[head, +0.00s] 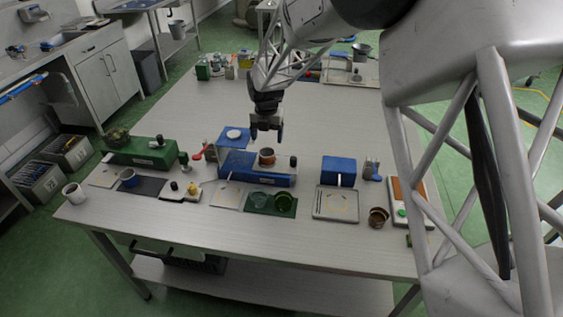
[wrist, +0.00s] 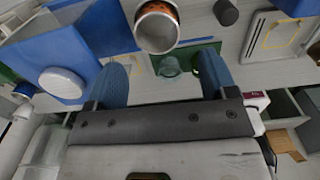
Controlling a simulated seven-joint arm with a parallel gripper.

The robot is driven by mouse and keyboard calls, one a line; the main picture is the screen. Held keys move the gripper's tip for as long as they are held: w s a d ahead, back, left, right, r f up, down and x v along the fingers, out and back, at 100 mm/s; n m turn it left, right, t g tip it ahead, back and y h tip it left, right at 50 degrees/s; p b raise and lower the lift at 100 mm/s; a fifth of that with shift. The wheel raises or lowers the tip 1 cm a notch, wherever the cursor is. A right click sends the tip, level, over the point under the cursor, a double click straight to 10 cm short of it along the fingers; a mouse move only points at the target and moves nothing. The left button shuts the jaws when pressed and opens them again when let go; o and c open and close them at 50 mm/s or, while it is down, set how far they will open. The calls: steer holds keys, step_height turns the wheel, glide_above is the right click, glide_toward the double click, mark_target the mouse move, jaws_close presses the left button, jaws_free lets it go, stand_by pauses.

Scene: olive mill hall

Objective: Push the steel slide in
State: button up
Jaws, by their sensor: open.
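My gripper (head: 266,136) is open and empty above the table, just behind a long blue block (head: 250,181). Its two blue fingers (wrist: 162,62) stand apart in the wrist view. On the block are a copper-coloured cup (head: 267,158) and a dark knob (head: 293,161). The cup shows in the wrist view (wrist: 157,28), ahead of the fingers. A blue plate with a white disc (head: 234,134) stands behind the block's left end; the disc also shows in the wrist view (wrist: 62,83), left of the fingers. I cannot tell which part is the steel slide.
A green block (head: 140,152) stands at left and a blue box (head: 339,171) at right. A green mat with glasses (head: 270,204) and a light tray (head: 335,205) lie in front. A red-handled item (head: 198,155) lies left of the disc. The table behind is mostly clear.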

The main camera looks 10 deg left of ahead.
mark_target(294, 158)
steer(key=d+m, duration=0.1)
steer(key=d, duration=0.2)
steer(key=d+f+m, duration=0.1)
steer(key=d+m, duration=0.1)
steer(key=d, duration=0.1)
steer(key=d+m, duration=0.2)
steer(key=d, duration=0.1)
steer(key=shift+f, duration=0.3)
steer(key=c, duration=0.4)
steer(key=shift+c, duration=0.2)
steer(key=shift+a+f, duration=0.1)
steer(key=shift+f, duration=3.8)
steer(key=shift+c, duration=0.2)
jaws_close()
